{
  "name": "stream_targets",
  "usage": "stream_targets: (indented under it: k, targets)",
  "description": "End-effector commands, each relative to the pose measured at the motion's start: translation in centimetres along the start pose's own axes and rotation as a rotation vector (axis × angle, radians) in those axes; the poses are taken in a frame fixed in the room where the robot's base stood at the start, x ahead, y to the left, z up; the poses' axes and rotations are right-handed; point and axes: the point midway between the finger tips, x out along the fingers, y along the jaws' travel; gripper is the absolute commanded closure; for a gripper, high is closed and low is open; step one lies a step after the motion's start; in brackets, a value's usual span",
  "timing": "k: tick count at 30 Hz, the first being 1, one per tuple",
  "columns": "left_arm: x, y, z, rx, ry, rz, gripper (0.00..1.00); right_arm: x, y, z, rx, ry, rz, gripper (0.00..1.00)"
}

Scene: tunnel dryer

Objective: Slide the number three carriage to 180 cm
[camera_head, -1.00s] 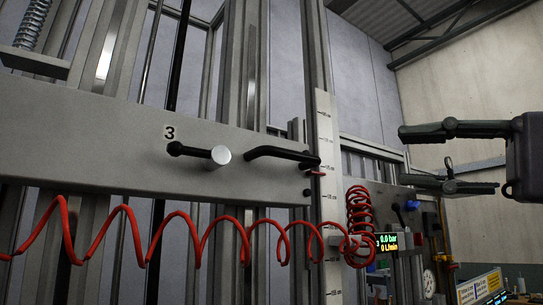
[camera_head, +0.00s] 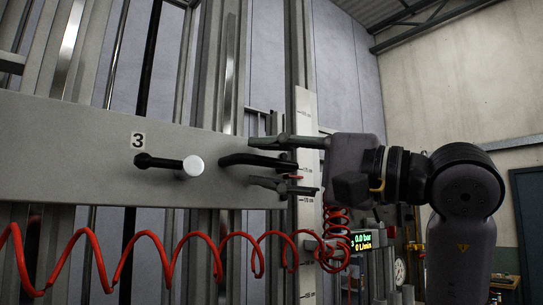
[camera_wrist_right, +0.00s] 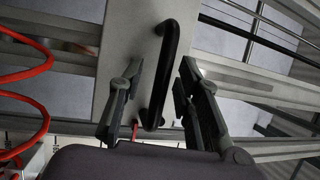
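The number three carriage (camera_head: 80,155) is a wide grey plate marked "3". Its black bar handle (camera_head: 250,159) is at its right end, with a black lever ending in a silver knob (camera_head: 193,166) to the left. A red pointer (camera_head: 293,177) lies by the white vertical scale (camera_head: 307,120), whose small figures I cannot read surely. My right gripper (camera_head: 256,162) is open, one finger above and one below the handle. In the right wrist view the handle (camera_wrist_right: 168,50) runs between the spread fingers, with gaps showing. My left gripper is not in view.
A coiled red hose (camera_head: 160,240) hangs across the front below the carriage. A small display (camera_head: 361,240) reading 0.0 bar stands right of the scale. Metal uprights (camera_head: 215,90) rise behind the carriage.

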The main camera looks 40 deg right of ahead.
Motion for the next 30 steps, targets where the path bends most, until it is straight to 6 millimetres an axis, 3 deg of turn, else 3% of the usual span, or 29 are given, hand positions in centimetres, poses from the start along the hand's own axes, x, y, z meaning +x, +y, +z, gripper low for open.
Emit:
stream_targets:
  k: [7,21,30]
  targets:
    - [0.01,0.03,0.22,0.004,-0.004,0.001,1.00,0.03,0.02,0.00,0.000,0.000,0.000,0.69]
    - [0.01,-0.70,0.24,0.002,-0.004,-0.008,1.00,0.00,0.01,0.00,-0.001,0.000,0.000,1.00]
    - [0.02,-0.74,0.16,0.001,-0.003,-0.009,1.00,0.00,0.04,0.02,-0.001,0.000,0.001,1.00]
